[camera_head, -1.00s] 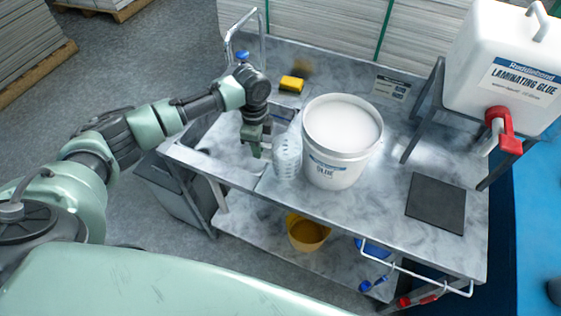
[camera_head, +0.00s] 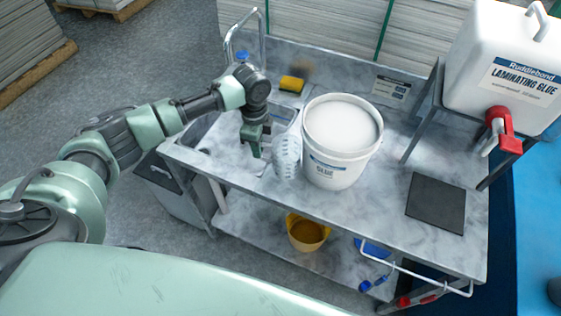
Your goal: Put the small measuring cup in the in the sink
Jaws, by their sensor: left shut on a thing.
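The small measuring cup (camera_head: 287,155) is clear with faint markings. The fingertips are small here, and I cannot tell whether the cup touches the counter. The sink (camera_head: 200,128) is at the counter's left end, partly hidden behind my left arm, with a bent chrome tap (camera_head: 263,28) behind it. My right gripper is not in view.
A yellow sponge (camera_head: 292,84) lies behind the bucket. A dark mat (camera_head: 436,202) lies on the right of the counter. A large laminating glue container (camera_head: 480,95) with a red tap stands at the right. A yellow bucket (camera_head: 307,233) sits on the lower shelf.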

